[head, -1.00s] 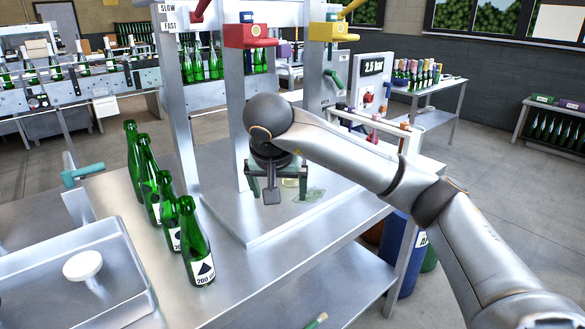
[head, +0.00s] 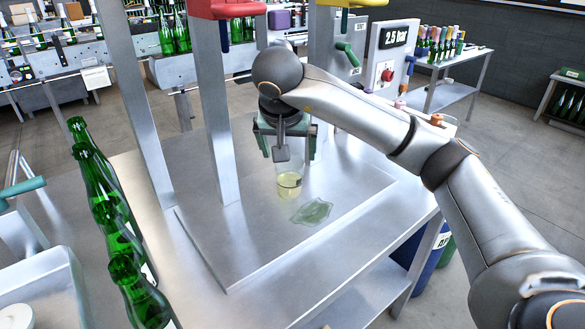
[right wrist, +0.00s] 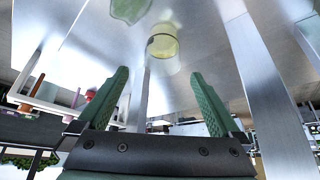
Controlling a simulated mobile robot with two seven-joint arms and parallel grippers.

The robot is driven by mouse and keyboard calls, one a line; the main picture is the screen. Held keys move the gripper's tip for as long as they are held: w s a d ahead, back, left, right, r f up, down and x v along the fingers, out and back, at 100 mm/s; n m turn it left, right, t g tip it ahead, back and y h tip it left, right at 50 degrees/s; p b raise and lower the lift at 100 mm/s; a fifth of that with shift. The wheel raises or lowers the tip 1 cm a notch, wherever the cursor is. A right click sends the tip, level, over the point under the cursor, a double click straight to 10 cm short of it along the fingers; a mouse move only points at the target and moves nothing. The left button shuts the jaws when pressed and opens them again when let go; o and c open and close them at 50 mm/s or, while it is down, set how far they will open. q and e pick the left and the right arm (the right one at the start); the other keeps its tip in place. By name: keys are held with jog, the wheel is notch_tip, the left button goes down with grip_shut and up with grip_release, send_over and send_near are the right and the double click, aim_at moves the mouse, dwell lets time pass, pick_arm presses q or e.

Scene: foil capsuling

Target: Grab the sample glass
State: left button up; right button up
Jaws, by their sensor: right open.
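The sample glass (head: 289,183) is a clear glass with pale yellow liquid, upright on the raised metal plate (head: 240,265) of the table. My right gripper (head: 285,148) reaches in from the right and hangs just above and behind it, in part hiding the upper glass. In the right wrist view the glass (right wrist: 162,44) shows beyond the tips of my right gripper (right wrist: 158,80), with nothing between the green fingers. The fingers are open and appear apart from the glass. My left gripper is not in view.
A flat green translucent patch (head: 312,211) lies beside the glass. Metal posts (head: 217,110) rise to its left. Several green bottles (head: 140,293) stand at the table's left edge. The plate in front of the glass is clear.

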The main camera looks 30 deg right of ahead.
aim_at(290, 172)
jog(key=x, duration=0.7)
jog(key=shift+w+d+r, duration=0.15)
jog(key=shift+w+d, duration=0.05)
jog(key=shift+x, duration=2.9)
jog(key=shift+w+a, duration=0.2)
jog(key=shift+c, duration=0.4)
jog(key=c, duration=1.4)
jog(key=shift+r, duration=0.3)
